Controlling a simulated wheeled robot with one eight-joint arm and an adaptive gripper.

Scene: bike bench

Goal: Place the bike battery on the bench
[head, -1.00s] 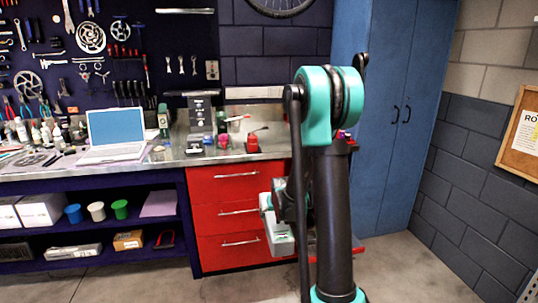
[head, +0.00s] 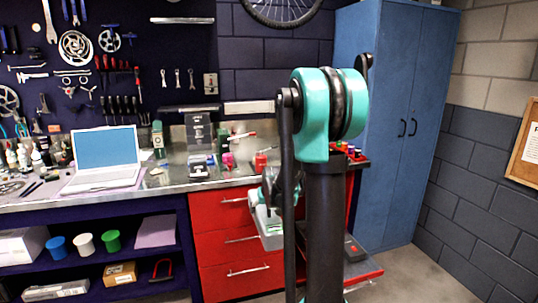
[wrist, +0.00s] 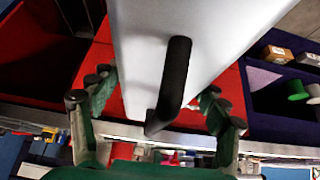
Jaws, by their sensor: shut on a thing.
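The bike battery (head: 271,240) is a pale grey box, partly hidden behind my arm in the head view. It hangs in front of the red drawers, below the bench top. In the wrist view the battery (wrist: 190,35) fills the upper middle, with a black handle (wrist: 175,85) on its face. My gripper (wrist: 155,100) has its green fingers on either side of the handle and is shut on the battery; the exact contact is hard to see. In the head view my gripper (head: 268,196) is mostly hidden by my arm. The metal bench (head: 165,181) runs along the wall.
An open laptop (head: 104,160) stands on the bench at left. Small bottles, a dark box and red tools crowd the bench's back and right end. A red cart (head: 362,274) stands right of the drawers (head: 225,240), before a blue cabinet (head: 392,130).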

